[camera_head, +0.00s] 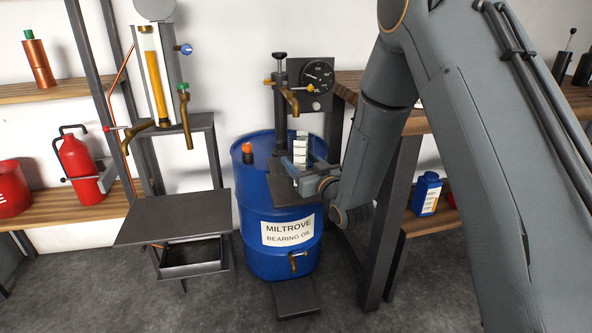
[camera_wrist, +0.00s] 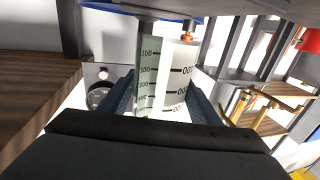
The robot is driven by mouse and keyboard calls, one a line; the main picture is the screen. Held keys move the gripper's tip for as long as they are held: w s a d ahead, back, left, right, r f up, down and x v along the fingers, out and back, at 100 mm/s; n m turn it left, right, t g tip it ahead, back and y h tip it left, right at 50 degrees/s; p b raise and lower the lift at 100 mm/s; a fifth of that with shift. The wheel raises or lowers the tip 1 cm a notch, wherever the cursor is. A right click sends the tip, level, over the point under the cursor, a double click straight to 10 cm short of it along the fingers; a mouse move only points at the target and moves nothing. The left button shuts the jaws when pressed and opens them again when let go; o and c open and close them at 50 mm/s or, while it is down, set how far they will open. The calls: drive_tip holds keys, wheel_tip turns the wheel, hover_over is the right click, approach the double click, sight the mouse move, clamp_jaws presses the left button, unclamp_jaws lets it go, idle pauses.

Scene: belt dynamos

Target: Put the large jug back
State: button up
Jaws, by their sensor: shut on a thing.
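My gripper (camera_head: 304,178) is shut on a pale jug (camera_head: 300,152) with dark measuring marks, in front of the blue oil drum's pump. In the wrist view the jug (camera_wrist: 180,88) stands between the two fingers, showing a white side and a greenish strip, both with numbers. Its lower part is hidden by my gripper in the head view. The jug is close over the dark plate (camera_head: 284,190) at the drum, and I cannot tell whether it touches it.
The blue drum (camera_head: 250,222) carries a pump with a brass spout (camera_head: 291,100) and a gauge (camera_head: 318,75). A dark stand (camera_head: 175,215) is at left. A red can (camera_head: 78,160) and a blue bottle (camera_head: 426,193) sit on shelves. The stand top is bare.

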drive_tip(key=shift+x, duration=1.5)
wheel_tip(320, 180, down, 4)
drive_tip(key=shift+r+b, duration=0.2)
drive_tip(key=shift+b, duration=0.3)
drive_tip(key=shift+r, duration=0.1)
drive_tip(key=o, duration=1.5)
drive_tip(key=shift+f, duration=0.2)
